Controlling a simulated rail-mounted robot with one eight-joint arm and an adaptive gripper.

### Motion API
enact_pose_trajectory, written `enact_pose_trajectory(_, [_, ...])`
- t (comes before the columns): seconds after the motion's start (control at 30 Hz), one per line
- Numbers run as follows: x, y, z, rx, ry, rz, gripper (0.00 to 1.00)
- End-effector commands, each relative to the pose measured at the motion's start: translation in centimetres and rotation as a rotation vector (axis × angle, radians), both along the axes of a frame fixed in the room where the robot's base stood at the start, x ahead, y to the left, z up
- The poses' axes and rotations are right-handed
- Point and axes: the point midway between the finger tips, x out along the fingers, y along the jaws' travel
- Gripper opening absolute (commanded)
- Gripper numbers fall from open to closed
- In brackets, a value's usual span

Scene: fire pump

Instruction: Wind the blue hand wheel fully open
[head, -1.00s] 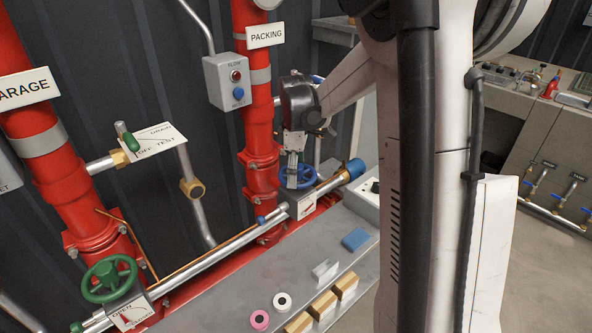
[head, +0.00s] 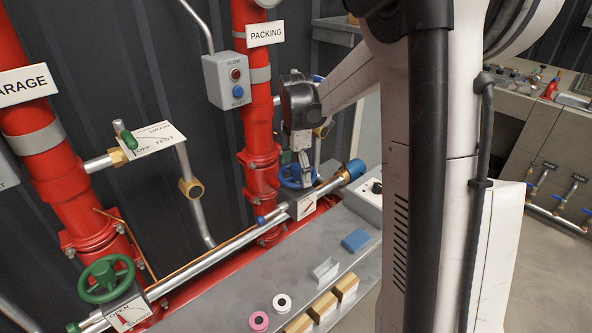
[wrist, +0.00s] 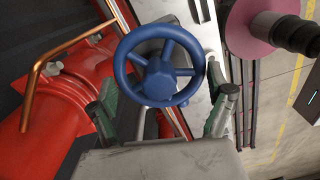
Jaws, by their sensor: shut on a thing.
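The blue hand wheel (head: 290,181) sits on a valve on the silver pipe, in front of the red PACKING riser. My gripper (head: 303,164) reaches down to it from above. In the wrist view the wheel (wrist: 159,68) shows its spokes and hub face on, and my gripper's fingers (wrist: 166,102) stand on its two sides, shut on it. Exact finger contact is partly hidden. A small white dial plate (head: 307,208) with a red pointer is beside the wheel; its lettering is too small to read.
A green hand wheel (head: 106,278) with an OPEN plate is at the lower left. The grey bench (head: 235,305) holds a blue block, yellow blocks and two rings. A copper pipe (wrist: 40,75) and red pipework lie close beside the wheel.

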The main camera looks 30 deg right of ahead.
Motion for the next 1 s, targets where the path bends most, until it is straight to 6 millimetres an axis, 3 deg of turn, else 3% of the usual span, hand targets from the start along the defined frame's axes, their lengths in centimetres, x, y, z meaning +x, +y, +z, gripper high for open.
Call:
enact_pose_trajectory(0.6, [-0.33,-0.04,-0.11,0.001,0.001,0.639,0.49])
enact_pose_trajectory(0.9, [-0.34,-0.04,-0.07,0.001,0.001,0.679,0.49])
enact_pose_trajectory(0.93, [-0.34,-0.04,-0.07,0.001,0.001,0.679,0.87])
enact_pose_trajectory(1.0, [-0.34,-0.04,-0.07,0.001,0.001,0.678,0.96])
